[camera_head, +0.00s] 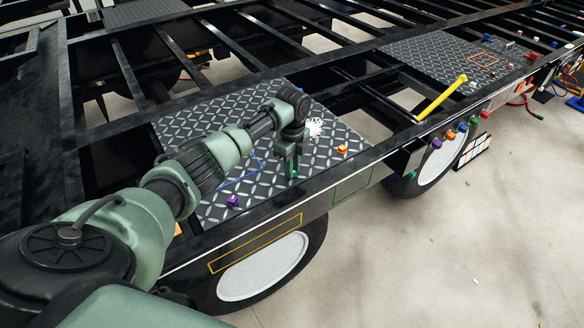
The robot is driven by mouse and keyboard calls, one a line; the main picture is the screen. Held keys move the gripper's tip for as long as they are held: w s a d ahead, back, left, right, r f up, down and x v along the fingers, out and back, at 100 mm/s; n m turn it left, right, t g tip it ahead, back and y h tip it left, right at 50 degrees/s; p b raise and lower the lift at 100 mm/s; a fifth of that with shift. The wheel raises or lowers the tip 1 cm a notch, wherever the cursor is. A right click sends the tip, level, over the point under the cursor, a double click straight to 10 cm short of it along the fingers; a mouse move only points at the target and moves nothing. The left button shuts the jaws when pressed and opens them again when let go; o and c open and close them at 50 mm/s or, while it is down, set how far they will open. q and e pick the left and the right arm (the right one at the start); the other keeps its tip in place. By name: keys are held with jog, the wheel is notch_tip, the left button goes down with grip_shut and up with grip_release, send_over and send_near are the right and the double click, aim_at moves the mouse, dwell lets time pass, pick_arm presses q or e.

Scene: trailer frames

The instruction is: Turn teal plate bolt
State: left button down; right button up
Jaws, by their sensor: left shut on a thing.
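My left gripper (291,168) reaches down onto the diamond-tread plate (200,130) on the trailer frame. Its fingers are shut on a small teal bolt at the plate's near edge. The fingers hide most of the bolt, so its turn angle cannot be told. My right gripper is not in view.
A purple bolt (233,200) and an orange bolt (342,149) stand on the same plate, on either side of my gripper. A yellow bar (441,98) lies on the frame to the right. Several coloured knobs line the frame's side. Wheels sit below, with open floor at the lower right.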

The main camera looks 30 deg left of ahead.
pick_arm(q)
jog(key=m, duration=0.6)
jog(key=shift+b, duration=0.35)
dwell(0.4)
jog(key=c, duration=1.3)
grip_release()
notch_tip(320, 180, up, 8)
jog(key=shift+f+b, duration=0.1)
jog(key=shift+b, duration=0.7)
